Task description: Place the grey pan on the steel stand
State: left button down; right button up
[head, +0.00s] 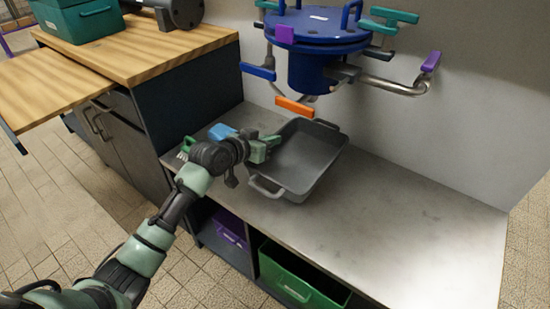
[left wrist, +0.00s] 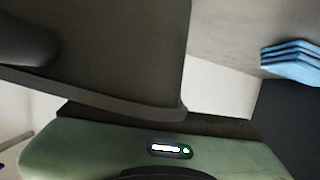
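The grey pan (head: 312,152) is a deep rectangular pan with a loop handle at each end. It appears over the left part of the pale steel-topped stand (head: 400,215); I cannot tell whether it rests on the top or hangs just above it. My left gripper (head: 266,147) is at the pan's left rim, between the two handles. In the left wrist view, the pan's dark wall and rim (left wrist: 120,100) are right against the green gripper part (left wrist: 160,150). Whether the fingers are closed on the rim is hidden. My right gripper is out of view.
Blue folded items (head: 221,131) lie left of the pan, and a blue valve assembly (head: 320,40) with projecting handles hangs above it. A wooden-topped cabinet (head: 150,50) stands at the left. The stand's right side is clear; a green crate (head: 300,280) sits below.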

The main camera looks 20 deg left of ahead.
aim_at(272, 153)
pick_arm(q)
notch_tip(272, 153, down, 5)
jog(key=shift+r+b, duration=0.2)
jog(key=shift+b, duration=0.55)
jog(key=shift+f, duration=0.1)
jog(key=c, duration=1.7)
grip_release()
jog(key=shift+f, duration=0.1)
